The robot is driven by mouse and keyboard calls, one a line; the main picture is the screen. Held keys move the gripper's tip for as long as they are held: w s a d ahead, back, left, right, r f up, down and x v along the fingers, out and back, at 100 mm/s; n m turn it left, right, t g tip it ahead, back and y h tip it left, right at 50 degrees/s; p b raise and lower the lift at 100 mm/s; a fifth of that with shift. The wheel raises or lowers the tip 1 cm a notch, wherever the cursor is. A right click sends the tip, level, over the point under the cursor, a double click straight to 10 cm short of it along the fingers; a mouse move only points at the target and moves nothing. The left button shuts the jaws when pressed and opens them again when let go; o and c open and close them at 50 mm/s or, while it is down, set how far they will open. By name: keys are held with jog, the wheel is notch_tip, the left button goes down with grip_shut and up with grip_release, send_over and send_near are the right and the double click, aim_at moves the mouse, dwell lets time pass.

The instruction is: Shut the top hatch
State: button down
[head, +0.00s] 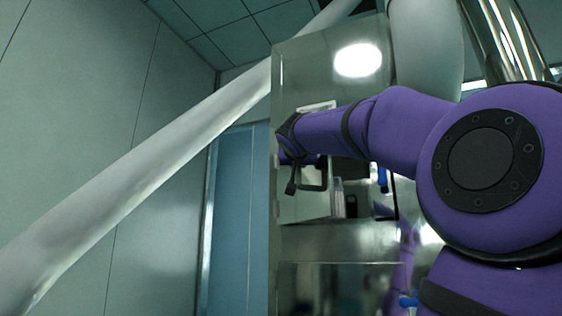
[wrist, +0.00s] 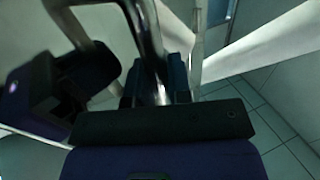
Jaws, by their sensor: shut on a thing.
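The top hatch (head: 308,207) is a pale metal door on the tall steel cabinet (head: 330,242). It stands open at the left of a dark opening (head: 352,172), with small white, black and blue parts showing inside. My purple arm reaches across from the right and hides much of the hatch and opening. My gripper (head: 296,184) is at the hatch, and its fingers are hard to make out there. In the wrist view my gripper (wrist: 158,88) is shut on a shiny metal handle (wrist: 152,52), with a dark finger on each side of it.
A thick white pipe (head: 150,170) slants up across the left, in front of the wall and a blue door (head: 237,210). A polished steel tube (head: 508,40) stands at the top right. Some free room shows left of the cabinet.

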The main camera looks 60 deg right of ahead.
jog(key=s+d+n+t+y, duration=0.2)
jog(key=s+d, duration=0.2)
jog(key=d, duration=0.5)
jog(key=s+d+n+t+y, duration=0.1)
jog(key=s+d+n+t, duration=0.1)
jog(key=s+d, duration=0.3)
jog(key=d+t, duration=0.1)
jog(key=d, duration=0.3)
jog(key=shift+t+y, duration=0.3)
jog(key=shift+y, duration=0.1)
jog(key=shift+d+r, duration=0.1)
jog(key=c, duration=1.1)
grip_release()
jog(key=shift+d, duration=0.15)
jog(key=v, duration=1.1)
jog(key=shift+w+d, duration=0.1)
